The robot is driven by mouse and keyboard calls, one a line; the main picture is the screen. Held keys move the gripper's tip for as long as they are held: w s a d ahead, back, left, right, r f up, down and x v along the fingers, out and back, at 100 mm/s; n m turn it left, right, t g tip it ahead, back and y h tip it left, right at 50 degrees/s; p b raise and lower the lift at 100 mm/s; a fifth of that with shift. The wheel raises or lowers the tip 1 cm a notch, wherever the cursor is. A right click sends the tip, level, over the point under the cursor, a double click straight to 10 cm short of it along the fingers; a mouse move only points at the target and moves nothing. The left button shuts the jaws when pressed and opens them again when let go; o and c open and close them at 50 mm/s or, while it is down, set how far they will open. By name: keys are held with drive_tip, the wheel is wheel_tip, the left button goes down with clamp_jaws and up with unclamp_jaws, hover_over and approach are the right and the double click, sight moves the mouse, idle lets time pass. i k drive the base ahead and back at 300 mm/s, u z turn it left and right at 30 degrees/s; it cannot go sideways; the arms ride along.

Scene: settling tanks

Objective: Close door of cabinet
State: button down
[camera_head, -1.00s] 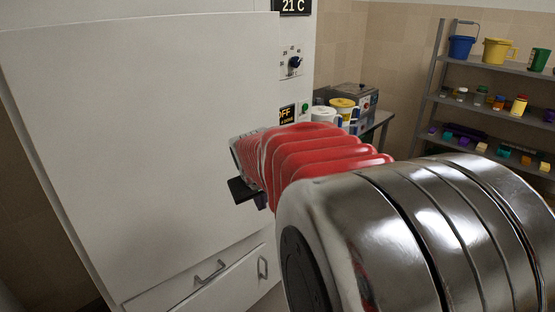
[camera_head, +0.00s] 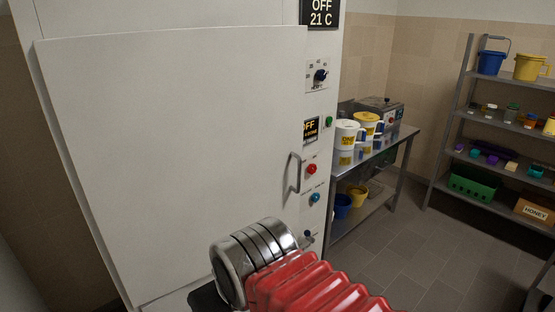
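The cabinet (camera_head: 324,105) is a tall white unit with a control strip on its right side. Its large white door (camera_head: 170,150) covers the front and lies close against it, seemingly near flush; I cannot tell whether a small gap is left. A curved metal handle (camera_head: 294,172) sits at the door's right edge, beside the control strip. My arm's metal joint and red bellows cross the bottom of the view, in front of the door's lower part. My gripper is out of view, and the door's lower right corner is hidden behind the arm.
A grey shelf unit (camera_head: 462,120) with jars and a green crate (camera_head: 473,184) is at the right. The tiled floor (camera_head: 400,255) between is clear.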

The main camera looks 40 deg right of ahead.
sight(179, 141)
drive_tip(key=k, duration=1.35)
drive_tip(key=z, duration=0.5)
drive_tip(key=i, duration=1.6)
drive_tip(key=u, duration=0.55)
